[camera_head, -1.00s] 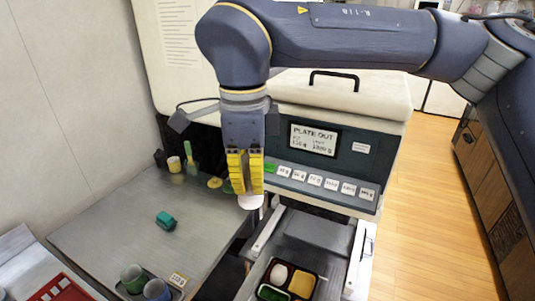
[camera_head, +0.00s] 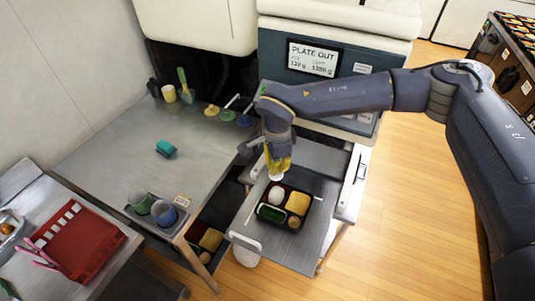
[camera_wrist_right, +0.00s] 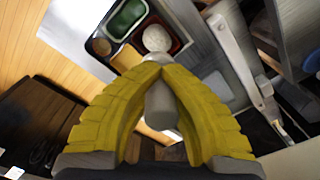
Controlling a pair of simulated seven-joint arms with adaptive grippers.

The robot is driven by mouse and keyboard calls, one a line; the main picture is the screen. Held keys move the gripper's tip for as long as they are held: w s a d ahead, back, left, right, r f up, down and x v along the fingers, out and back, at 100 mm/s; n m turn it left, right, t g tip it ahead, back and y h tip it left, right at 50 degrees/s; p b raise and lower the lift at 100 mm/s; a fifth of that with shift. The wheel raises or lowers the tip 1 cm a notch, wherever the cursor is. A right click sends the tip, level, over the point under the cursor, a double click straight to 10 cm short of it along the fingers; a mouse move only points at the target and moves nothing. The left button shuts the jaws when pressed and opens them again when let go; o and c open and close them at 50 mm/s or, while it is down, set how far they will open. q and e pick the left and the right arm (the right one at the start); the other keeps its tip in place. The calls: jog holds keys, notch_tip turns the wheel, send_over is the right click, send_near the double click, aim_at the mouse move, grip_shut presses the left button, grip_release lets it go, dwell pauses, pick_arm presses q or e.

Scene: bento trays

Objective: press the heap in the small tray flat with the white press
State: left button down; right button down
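My right gripper (camera_head: 279,165), with yellow fingers, is shut on the white press (camera_wrist_right: 160,104) and points down. The press's pale lower end shows under the fingertips in the head view (camera_head: 276,177). The small black tray (camera_head: 283,231) lies on the grey surface below, with the gripper above its back edge. The tray's compartments hold a white rounded heap (camera_head: 276,194), a yellow block, something green and something brown. In the wrist view the white heap (camera_wrist_right: 157,38) shows just beyond the fingertips; contact with the press cannot be told. My left gripper is out of view.
The machine with the "PLATE OUT" display (camera_head: 313,58) stands behind. A grey table (camera_head: 120,168) at left carries a teal object (camera_head: 166,148) and two cups. A red rack (camera_head: 75,245) is at front left. The grey surface beside the tray is clear.

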jog(key=shift+w+d+f, duration=0.1)
jog(key=shift+d+f, duration=0.05)
jog(key=shift+f, duration=0.35)
jog(key=shift+d+f, duration=0.15)
jog(key=shift+f, duration=0.3)
send_over(277, 194)
jog(key=shift+f, duration=2.6)
jog(key=shift+f, duration=2.1)
jog(key=shift+f, duration=0.5)
dwell(1.8)
